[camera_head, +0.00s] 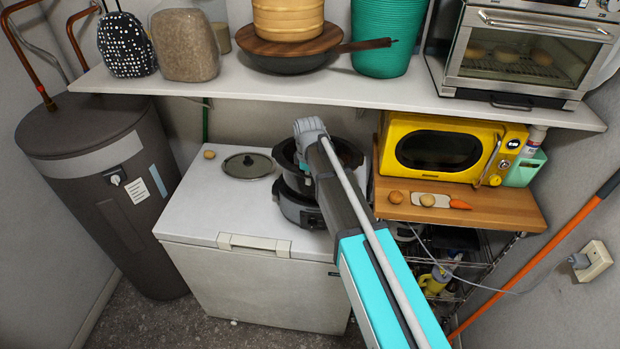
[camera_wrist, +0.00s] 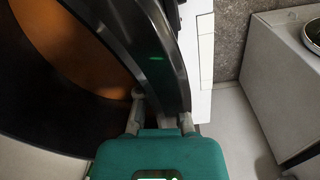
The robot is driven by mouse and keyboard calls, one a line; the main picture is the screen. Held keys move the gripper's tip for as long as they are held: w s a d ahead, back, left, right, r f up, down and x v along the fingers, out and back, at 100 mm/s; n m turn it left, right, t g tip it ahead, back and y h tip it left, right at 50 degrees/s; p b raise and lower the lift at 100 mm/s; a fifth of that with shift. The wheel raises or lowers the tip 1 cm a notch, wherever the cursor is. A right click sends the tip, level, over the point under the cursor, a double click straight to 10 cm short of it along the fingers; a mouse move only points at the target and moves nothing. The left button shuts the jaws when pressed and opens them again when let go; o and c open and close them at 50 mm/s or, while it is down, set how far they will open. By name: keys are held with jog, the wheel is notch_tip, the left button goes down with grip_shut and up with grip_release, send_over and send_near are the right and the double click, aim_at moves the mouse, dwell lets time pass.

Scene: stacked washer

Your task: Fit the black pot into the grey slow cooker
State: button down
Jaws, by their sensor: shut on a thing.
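The black pot (camera_head: 285,158) is above the grey slow cooker (camera_head: 297,208) on the white chest freezer. My arm covers part of both in the head view. My gripper (camera_wrist: 161,108) is shut on the pot's black rim (camera_wrist: 158,55) in the wrist view. The pot's dark wall and an orange-brown inside area fill the left of that view. Whether the pot is seated in the cooker or held just over it, I cannot tell.
A dark lid (camera_head: 248,166) and a small round brown item (camera_head: 209,154) lie on the freezer (camera_head: 205,205), left of the cooker. The laden shelf (camera_head: 300,92) overhangs behind. A yellow microwave (camera_head: 450,148) stands on a wooden board (camera_head: 510,203) at the right.

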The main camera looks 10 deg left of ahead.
aim_at(309, 198)
jog(key=shift+f+b, duration=4.25)
jog(key=shift+f, duration=0.1)
dwell(2.2)
jog(key=c, duration=0.7)
grip_release()
jog(key=shift+r, duration=0.2)
